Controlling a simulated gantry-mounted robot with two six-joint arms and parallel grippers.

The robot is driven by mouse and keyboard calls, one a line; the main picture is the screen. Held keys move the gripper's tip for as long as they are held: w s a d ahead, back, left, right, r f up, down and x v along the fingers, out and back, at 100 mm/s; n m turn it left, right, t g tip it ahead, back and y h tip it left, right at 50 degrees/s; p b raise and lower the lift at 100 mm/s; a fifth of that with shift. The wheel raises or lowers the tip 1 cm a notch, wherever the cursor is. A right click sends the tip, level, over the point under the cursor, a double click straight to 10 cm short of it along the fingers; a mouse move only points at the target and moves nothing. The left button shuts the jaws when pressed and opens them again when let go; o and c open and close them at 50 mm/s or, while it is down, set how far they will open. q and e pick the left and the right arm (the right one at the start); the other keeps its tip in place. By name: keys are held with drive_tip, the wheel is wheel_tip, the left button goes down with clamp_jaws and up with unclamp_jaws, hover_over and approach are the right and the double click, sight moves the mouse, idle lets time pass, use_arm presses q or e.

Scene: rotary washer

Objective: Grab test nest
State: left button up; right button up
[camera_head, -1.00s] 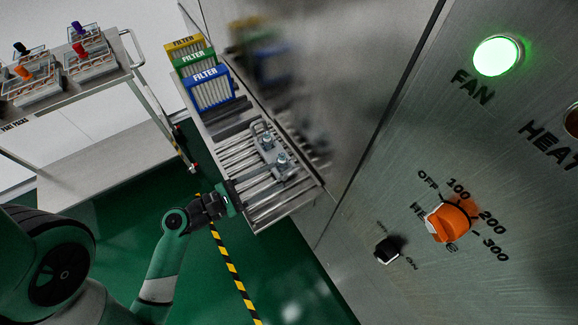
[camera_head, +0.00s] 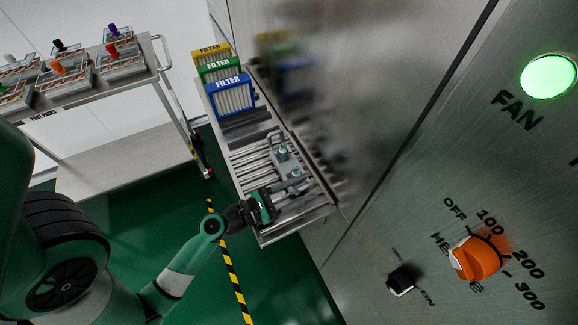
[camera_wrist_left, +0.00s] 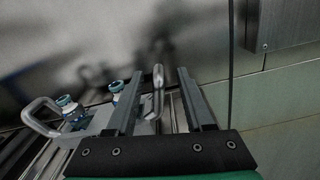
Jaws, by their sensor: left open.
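The test nest (camera_head: 284,154) is a grey metal plate with a loop handle at each end and two upright fittings. It lies on a roller conveyor shelf (camera_head: 262,176) along the steel machine wall. My left gripper (camera_head: 275,203) is at the near end of the nest. In the left wrist view the two fingers of my left gripper (camera_wrist_left: 158,76) are apart, with the nest's near handle (camera_wrist_left: 158,92) between them. I cannot tell whether either finger touches it. The far handle (camera_wrist_left: 38,116) and the blue-topped fittings show to the left. My right gripper is not in view.
Yellow, green and blue filter boxes (camera_head: 230,97) stand at the shelf's far end. A cart (camera_head: 105,94) with several trays is at the upper left. The machine panel at right has an orange knob (camera_head: 476,258) and a lit green button (camera_head: 549,76).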

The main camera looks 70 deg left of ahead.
use_arm(q)
drive_tip(key=w, duration=0.4)
drive_tip(key=shift+w+a+r, duration=0.2)
drive_tip(key=shift+w+r, duration=0.2)
clamp_jaws()
